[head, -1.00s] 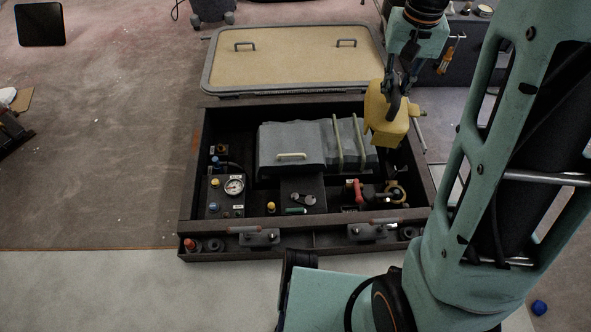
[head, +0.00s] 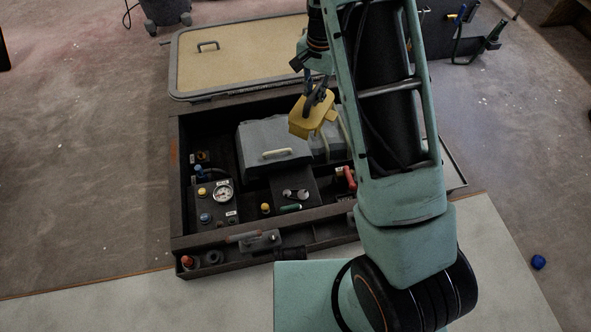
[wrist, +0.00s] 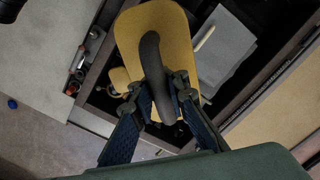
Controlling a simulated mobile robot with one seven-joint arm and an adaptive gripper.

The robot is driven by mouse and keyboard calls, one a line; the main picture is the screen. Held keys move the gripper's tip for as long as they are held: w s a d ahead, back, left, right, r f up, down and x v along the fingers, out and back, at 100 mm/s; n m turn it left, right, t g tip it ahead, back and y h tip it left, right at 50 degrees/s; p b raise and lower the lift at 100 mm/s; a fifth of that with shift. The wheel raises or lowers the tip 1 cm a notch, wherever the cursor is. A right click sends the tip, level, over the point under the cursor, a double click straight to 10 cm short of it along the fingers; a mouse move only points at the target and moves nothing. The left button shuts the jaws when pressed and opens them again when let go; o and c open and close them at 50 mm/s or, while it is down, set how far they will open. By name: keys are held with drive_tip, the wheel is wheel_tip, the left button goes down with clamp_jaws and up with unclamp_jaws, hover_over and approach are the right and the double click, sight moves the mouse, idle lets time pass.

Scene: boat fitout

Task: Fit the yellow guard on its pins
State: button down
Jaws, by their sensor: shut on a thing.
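The yellow guard (head: 309,117) is in my gripper (head: 318,92), held above the right part of the open dark bay (head: 178,190). In the wrist view the guard (wrist: 168,32) is a rounded yellow plate, and the fingers of my gripper (wrist: 162,95) are closed on its dark curved handle (wrist: 154,62). The guard hangs apart from the grey cover (head: 262,150) below it. I cannot make out the pins; the guard and my arm hide the right part of the bay.
The bay holds a gauge (head: 222,194), a red handle (head: 349,178), a green-handled item (head: 290,207) and several coloured caps. A framed tan hatch lid (head: 240,62) lies behind the bay. A blue cap (head: 538,262) lies on the floor at right. The floor at left is clear.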

drive_tip(key=a+f+m+b, duration=0.2)
drive_tip(key=f+m+b, duration=0.2)
drive_tip(key=f, duration=1.9)
drive_tip(key=a+f+m+b, duration=0.3)
drive_tip(key=f+m+b, duration=0.2)
drive_tip(key=f, duration=1.8)
drive_tip(key=shift+s+f+m, duration=0.3)
drive_tip(key=shift+f+m, duration=0.05)
drive_tip(key=shift+m, duration=0.15)
drive_tip(key=shift+s, duration=0.3)
drive_tip(key=shift+f, duration=0.15)
drive_tip(key=shift+f, duration=2.5)
drive_tip(key=c, duration=1.8)
unclamp_jaws()
